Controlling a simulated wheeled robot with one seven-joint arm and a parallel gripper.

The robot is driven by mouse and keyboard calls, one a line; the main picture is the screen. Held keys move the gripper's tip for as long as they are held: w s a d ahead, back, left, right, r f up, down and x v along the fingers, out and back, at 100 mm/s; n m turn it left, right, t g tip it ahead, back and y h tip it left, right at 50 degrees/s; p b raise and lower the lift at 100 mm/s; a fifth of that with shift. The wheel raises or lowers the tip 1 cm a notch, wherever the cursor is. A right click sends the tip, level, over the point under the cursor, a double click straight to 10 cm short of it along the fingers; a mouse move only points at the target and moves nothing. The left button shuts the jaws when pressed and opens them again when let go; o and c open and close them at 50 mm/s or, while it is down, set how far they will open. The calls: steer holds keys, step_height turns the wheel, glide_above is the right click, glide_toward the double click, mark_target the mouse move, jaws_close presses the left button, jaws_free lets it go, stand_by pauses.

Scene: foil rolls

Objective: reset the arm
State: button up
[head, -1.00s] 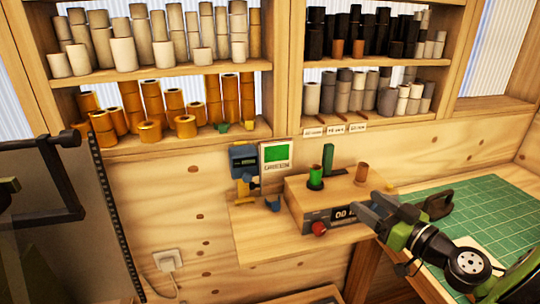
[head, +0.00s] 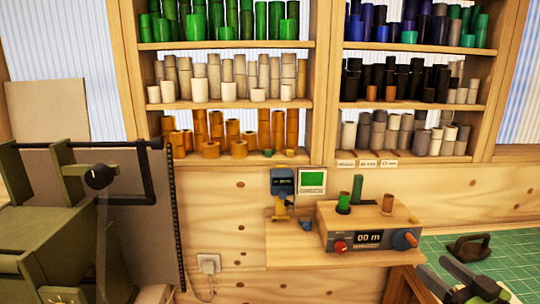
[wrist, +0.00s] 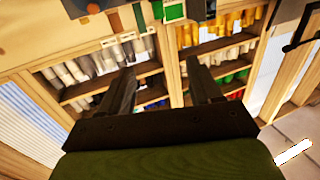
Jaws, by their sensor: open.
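My gripper (head: 452,281) shows at the bottom right of the head view, low over the right side by the green cutting mat. In the wrist view my gripper (wrist: 165,92) has its two dark fingers apart, with nothing between them. The wrist view is turned over, with the shelves showing beyond the fingers. The winder box (head: 365,228) with its "00 m" display stands on a small wooden ledge, left of my gripper and apart from it.
Wooden shelves (head: 240,103) hold rows of green, grey, orange, black and blue rolls. A dark-handled tool (head: 468,247) lies on the green mat (head: 515,255). A green machine (head: 60,235) stands at left. A blue device (head: 283,184) and a green-screened panel (head: 312,181) are above the ledge.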

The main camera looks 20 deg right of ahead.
steer(key=w+a+f+n+g+y, duration=0.1)
steer(key=w+a+f+g, duration=0.15)
steer(key=a, duration=0.35)
steer(key=w+a+f+n+g+y, duration=0.1)
steer(key=w+a+g+y, duration=0.2)
steer(key=a, duration=0.4)
steer(key=w+a+f+n+g, duration=0.1)
steer(key=w+a+f+g, duration=0.1)
steer(key=w+a+g, duration=0.3)
steer(key=s+a+g+h, duration=0.1)
steer(key=s+a+h, duration=0.1)
steer(key=s+a, duration=0.45)
steer(key=s+a+r+m+h, duration=0.1)
steer(key=s+a, duration=0.2)
steer(key=s, duration=0.3)
steer(key=s+a+r+m+h+p, duration=0.1)
steer(key=s+a+m, duration=0.1)
steer(key=s, duration=0.4)
steer(key=shift+a+g, duration=0.45)
steer(key=shift+a, duration=0.1)
